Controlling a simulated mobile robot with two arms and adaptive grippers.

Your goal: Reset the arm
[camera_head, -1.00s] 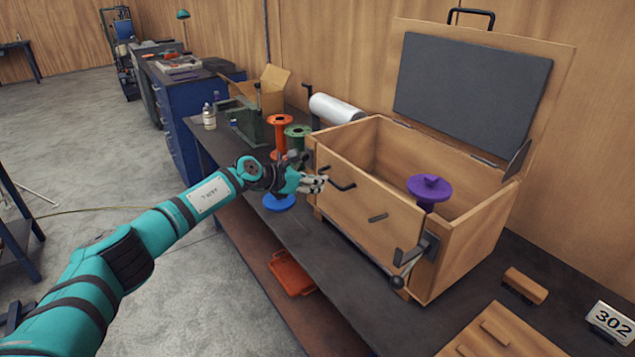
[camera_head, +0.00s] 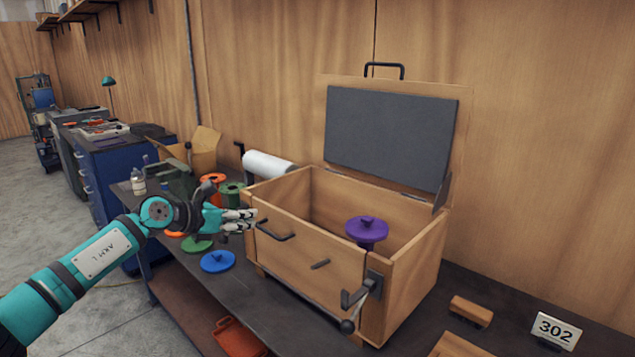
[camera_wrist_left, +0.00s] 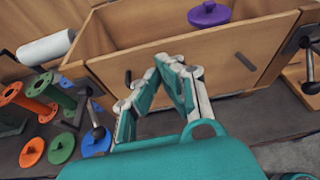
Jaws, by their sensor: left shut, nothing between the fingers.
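My left gripper (camera_head: 240,220) is shut and empty. It is in front of the left end of an open wooden box (camera_head: 320,275), close to the box's black handle (camera_head: 275,231). In the left wrist view the shut fingers (camera_wrist_left: 172,68) lie in front of the box's front wall (camera_wrist_left: 190,58). A purple flanged piece (camera_head: 367,231) stands inside the box with its top above the front wall; it also shows in the left wrist view (camera_wrist_left: 209,14). My right gripper is not in view.
A blue disc (camera_head: 218,261) and a green disc (camera_head: 197,243) lie on the dark bench left of the box. Orange (camera_head: 213,183) and green (camera_head: 232,194) flanged pipes stand behind my gripper. A white roll (camera_head: 268,163) and a 302 sign (camera_head: 556,330) flank the box.

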